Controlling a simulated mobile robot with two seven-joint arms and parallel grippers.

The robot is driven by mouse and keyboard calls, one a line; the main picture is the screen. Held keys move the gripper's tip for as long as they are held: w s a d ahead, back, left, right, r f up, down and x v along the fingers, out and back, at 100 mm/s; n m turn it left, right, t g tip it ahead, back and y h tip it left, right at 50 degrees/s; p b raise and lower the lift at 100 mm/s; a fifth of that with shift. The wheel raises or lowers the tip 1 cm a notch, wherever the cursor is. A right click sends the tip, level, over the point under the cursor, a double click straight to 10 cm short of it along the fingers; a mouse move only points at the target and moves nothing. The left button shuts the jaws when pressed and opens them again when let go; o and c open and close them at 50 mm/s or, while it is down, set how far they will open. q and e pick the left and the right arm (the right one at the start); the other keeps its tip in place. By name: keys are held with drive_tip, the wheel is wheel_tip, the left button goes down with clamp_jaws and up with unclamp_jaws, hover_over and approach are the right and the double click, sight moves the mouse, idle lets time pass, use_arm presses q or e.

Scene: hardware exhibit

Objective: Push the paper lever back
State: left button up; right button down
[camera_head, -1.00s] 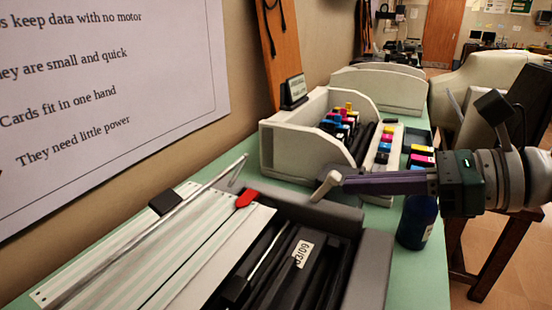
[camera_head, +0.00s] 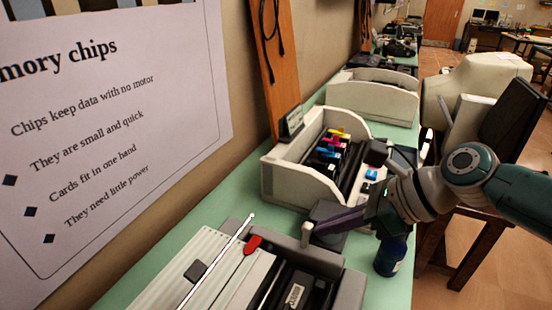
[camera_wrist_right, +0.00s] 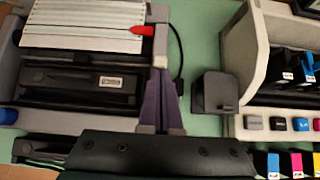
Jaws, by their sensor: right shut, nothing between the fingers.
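The printer (camera_head: 228,280) has a striped paper bed, and a red lever (camera_head: 253,244) lies at its far side. A short pale grey lever (camera_head: 306,234) stands near the printer's far right corner; I cannot tell for sure which is the paper lever. My right gripper (camera_head: 317,229) is shut and empty, its purple fingers pointing left with tips close beside the grey lever. In the right wrist view, the fingers (camera_wrist_right: 160,82) lie at the printer's right end, below the red lever (camera_wrist_right: 142,30). Contact with the grey lever cannot be told. My left gripper is out of view.
A dark blue bottle (camera_head: 390,256) is below my right wrist. A dark grey block (camera_wrist_right: 214,92) stands right of the fingers. The wall is close on the left.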

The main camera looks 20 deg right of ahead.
sight(305, 223)
drive_tip(key=r+p, duration=0.1)
drive_tip(key=w+a+g+h+p, duration=0.1)
drive_tip(key=shift+w+a+r+p, duration=0.1)
drive_tip(key=shift+w+r+p, duration=0.05)
drive_tip(key=shift+r+p, duration=0.25)
drive_tip(key=shift+w+a+f+g+h+p, duration=0.3)
drive_tip(key=shift+w+g+h+p, duration=0.2)
drive_tip(key=shift+g+h, duration=0.25)
drive_tip(key=shift+w+a, duration=0.1)
drive_tip(key=shift+a, duration=0.1)
drive_tip(key=shift+d+f, duration=0.1)
drive_tip(key=shift+f, duration=0.1)
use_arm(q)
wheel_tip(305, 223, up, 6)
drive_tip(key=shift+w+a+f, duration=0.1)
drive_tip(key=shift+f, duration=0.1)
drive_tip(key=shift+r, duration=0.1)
use_arm(e)
drive_tip(key=shift+r, duration=0.1)
drive_tip(key=shift+r+p, duration=0.75)
drive_tip(key=shift+p, duration=0.15)
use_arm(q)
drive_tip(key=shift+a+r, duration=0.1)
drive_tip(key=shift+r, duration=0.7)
